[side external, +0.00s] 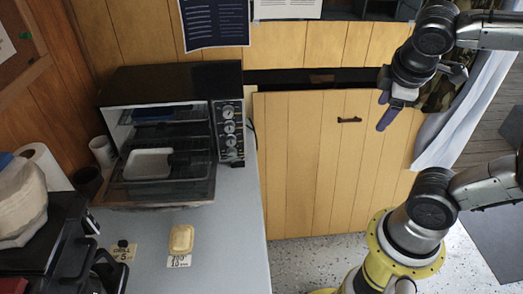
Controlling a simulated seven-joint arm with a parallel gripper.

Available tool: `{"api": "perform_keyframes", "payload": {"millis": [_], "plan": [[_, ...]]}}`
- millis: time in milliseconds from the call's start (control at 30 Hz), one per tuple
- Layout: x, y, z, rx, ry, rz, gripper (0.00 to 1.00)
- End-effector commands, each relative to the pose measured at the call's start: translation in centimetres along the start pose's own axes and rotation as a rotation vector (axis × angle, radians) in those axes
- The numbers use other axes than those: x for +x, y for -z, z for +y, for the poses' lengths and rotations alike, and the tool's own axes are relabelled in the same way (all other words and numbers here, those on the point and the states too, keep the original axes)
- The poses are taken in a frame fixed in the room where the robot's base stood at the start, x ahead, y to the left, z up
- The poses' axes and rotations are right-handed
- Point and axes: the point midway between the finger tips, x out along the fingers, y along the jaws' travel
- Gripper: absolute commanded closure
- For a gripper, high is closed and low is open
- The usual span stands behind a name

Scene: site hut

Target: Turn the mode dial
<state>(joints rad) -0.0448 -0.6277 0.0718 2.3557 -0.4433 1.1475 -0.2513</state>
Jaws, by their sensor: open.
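A black and silver toaster oven (170,78) stands on the grey counter at the left. Its control panel on the right of the front carries a column of several round dials (229,127). I cannot tell which one is the mode dial, and their markings are too small to read. My gripper (383,108) is open and empty, raised in the air at the right in front of the wooden panelling. It is well to the right of the dials and touches nothing.
A white tray (150,163) shows inside the oven. On the grey counter (225,260) lie a yellowish block (181,239) and small printed cards. A paper roll (45,165) and dark equipment crowd the left. Open space lies between oven and gripper.

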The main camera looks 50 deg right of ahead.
Motion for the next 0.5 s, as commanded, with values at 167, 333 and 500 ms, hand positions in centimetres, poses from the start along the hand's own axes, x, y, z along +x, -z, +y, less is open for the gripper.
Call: {"api": "perform_keyframes", "payload": {"millis": [167, 333, 500], "plan": [[-1.0, 1.6, -4.9, 0.332, 0.194, 0.237, 0.34], [-1.5, 3.5, -7.0, 0.494, 0.314, 0.317, 0.34], [-1.4, 2.8, -6.3, 0.475, 0.278, 0.286, 0.34]]}}
